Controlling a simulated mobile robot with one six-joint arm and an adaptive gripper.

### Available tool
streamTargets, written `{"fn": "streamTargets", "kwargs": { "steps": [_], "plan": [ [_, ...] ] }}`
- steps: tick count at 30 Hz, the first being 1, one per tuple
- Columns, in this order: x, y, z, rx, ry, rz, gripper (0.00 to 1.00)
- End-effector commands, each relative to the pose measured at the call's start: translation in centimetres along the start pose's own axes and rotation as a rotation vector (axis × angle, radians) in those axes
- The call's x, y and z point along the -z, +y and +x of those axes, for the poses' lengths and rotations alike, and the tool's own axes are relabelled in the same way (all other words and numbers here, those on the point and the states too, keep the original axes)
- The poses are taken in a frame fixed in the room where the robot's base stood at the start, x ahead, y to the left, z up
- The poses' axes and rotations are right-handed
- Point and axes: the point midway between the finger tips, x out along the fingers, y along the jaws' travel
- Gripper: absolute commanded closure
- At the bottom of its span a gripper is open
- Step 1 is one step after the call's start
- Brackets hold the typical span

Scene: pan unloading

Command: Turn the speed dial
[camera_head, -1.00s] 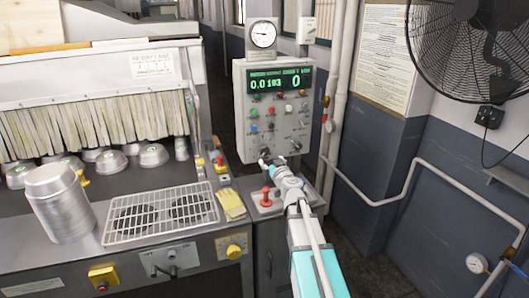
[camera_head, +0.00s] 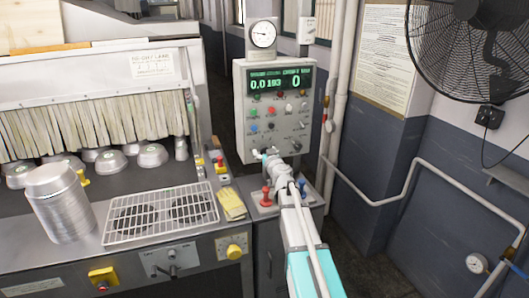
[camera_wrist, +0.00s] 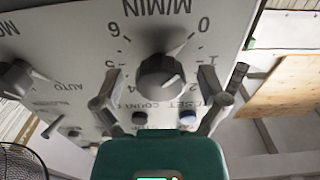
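The speed dial (camera_wrist: 161,75) is a dark round knob with a grey face on the control panel. In the wrist view it appears upside down under the M/MIN label, with a numbered scale around it. A pale line at its edge points toward the 0. My gripper (camera_wrist: 159,88) is open, with one finger on each side of the dial and visible gaps to the knob. In the head view my gripper (camera_head: 266,158) is at the lower part of the control panel (camera_head: 243,100) and hides the dial there.
Other knobs and buttons sit close by, including a selector marked AUTO (camera_wrist: 22,78). A red-knobbed lever (camera_head: 265,195) stands below the panel, beside my arm. Yellow gloves (camera_head: 231,204) and a wire rack (camera_head: 160,213) lie on the machine to the left.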

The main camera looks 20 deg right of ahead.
Motion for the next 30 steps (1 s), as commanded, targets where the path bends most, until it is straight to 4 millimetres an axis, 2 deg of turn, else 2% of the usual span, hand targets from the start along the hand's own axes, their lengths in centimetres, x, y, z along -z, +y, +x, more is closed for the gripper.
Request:
{"fn": "streamTargets", "kwargs": {
  "steps": [1, 2, 12, 13, 23, 30],
  "plan": [
    [0.0, 0.0, 0.0, 0.0, 0.0, 0.0, 0.16],
    [0.0, 0.0, 0.0, 0.0, 0.0, 0.0, 0.22],
    [0.0, 0.01, 0.0, 0.0, 0.0, 0.0, 0.85],
    [0.0, 0.01, 0.0, 0.0, 0.0, 0.0, 0.89],
    [0.01, 0.02, 0.03, 0.0, 0.0, 0.031, 0.89],
    [0.02, 0.0, 0.05, 0.002, 0.0, 0.137, 0.89]
  ]
}}
